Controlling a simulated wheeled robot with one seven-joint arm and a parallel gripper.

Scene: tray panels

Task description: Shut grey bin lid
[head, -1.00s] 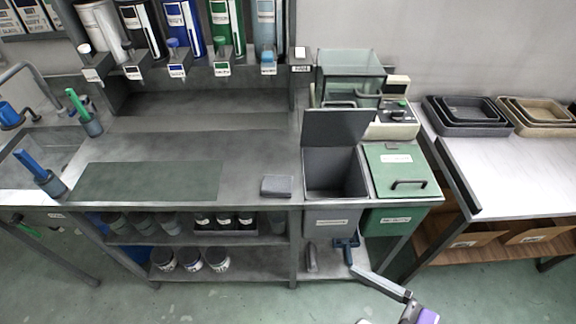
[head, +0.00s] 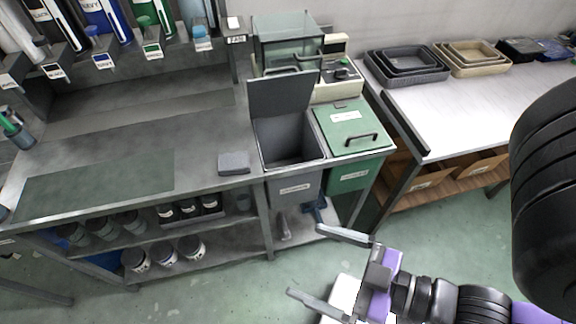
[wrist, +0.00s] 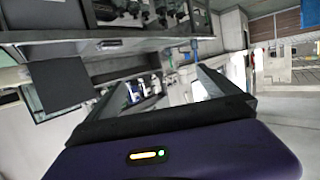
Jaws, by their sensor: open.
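The grey bin (head: 293,186) is set into the bench, and its inside is open to view. Its grey lid (head: 280,95) stands raised at the back of the bin, near upright. My gripper (head: 330,263) is open and empty, low in front of the bench, in front of and below the grey bin and apart from it. In the wrist view the gripper's fingers (wrist: 165,100) are spread with nothing between them; a dark flat panel at the left there may be the lid, but I cannot tell for sure.
A green bin with a shut lid (head: 352,124) stands right of the grey bin. A glass tank (head: 287,42) and a scale-like device (head: 338,80) are behind. A grey block (head: 234,163) lies left of the bin. A white table (head: 460,110) holds trays. The floor in front is clear.

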